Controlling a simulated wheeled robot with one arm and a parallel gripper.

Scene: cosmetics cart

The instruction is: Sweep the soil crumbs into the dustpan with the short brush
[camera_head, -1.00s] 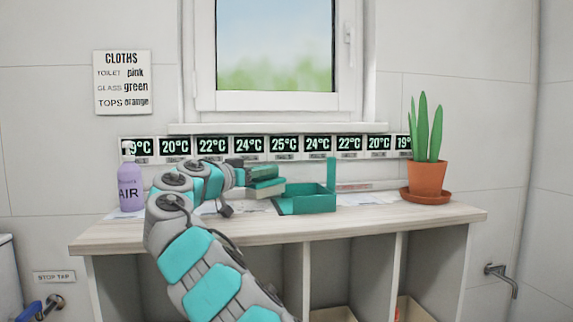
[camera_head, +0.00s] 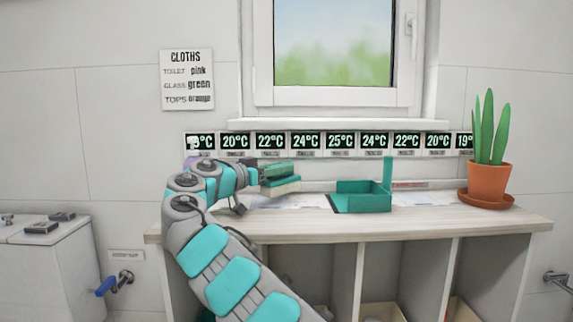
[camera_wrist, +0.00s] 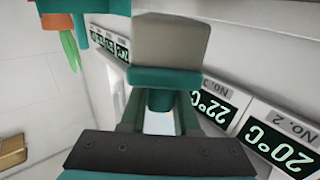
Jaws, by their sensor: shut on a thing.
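My gripper (camera_head: 256,177) is shut on the short brush (camera_head: 281,172), which has a teal body and pale bristles. The brush is held above the counter, left of the dustpan and apart from it. In the wrist view the brush's pale block (camera_wrist: 170,42) and teal band stand just beyond my gripper (camera_wrist: 158,108). The teal dustpan (camera_head: 362,203) lies on the counter with a raised part at its right. A teal piece of it shows at the top left of the wrist view (camera_wrist: 86,7). I cannot make out any soil crumbs.
Papers lie on the pale counter (camera_head: 440,222) around the dustpan. A potted plant (camera_head: 488,183) on a saucer stands at the right end. A row of temperature displays (camera_head: 340,141) lines the wall behind.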

